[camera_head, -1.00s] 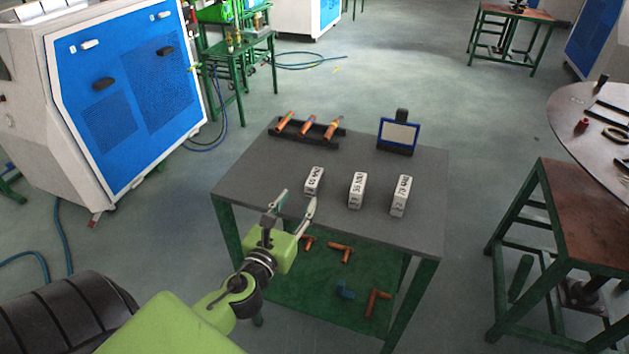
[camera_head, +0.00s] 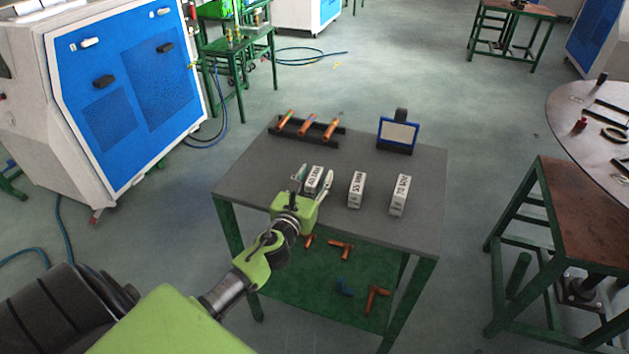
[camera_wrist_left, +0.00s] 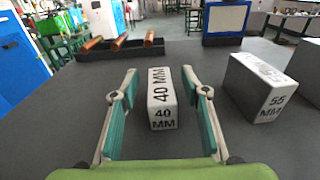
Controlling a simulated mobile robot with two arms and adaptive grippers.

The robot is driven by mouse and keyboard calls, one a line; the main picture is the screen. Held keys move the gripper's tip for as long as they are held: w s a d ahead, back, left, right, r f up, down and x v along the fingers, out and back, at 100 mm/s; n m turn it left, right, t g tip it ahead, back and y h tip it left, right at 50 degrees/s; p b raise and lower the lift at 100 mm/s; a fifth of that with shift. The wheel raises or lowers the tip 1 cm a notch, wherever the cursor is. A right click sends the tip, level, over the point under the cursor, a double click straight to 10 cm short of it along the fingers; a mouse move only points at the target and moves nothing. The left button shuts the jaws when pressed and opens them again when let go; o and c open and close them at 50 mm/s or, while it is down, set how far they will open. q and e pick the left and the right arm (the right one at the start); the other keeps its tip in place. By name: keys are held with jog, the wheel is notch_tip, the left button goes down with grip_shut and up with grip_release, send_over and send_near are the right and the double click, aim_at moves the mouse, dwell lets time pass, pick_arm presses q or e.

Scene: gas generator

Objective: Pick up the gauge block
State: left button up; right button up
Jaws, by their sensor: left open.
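Three white gauge blocks stand in a row on the grey table (camera_head: 250,180). The left gauge block (camera_head: 314,178) is marked 40 MM in the left wrist view (camera_wrist_left: 161,98). The middle gauge block (camera_head: 357,190) is marked 55 in the left wrist view (camera_wrist_left: 262,88). The right gauge block (camera_head: 400,195) stands beside it. My left gripper (camera_head: 314,180) is open at the 40 MM block. In the left wrist view its fingers (camera_wrist_left: 160,92) lie on both sides of that block, with gaps showing. My right gripper is not in view.
A dark rack (camera_head: 318,140) with several copper pieces lies at the table's back left. A blue-framed panel (camera_head: 398,134) stands at the back right. A lower green shelf (camera_head: 310,290) holds pipe fittings. A blue and white machine (camera_head: 130,90) stands at the left.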

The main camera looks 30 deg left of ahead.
pick_arm(q)
grip_shut()
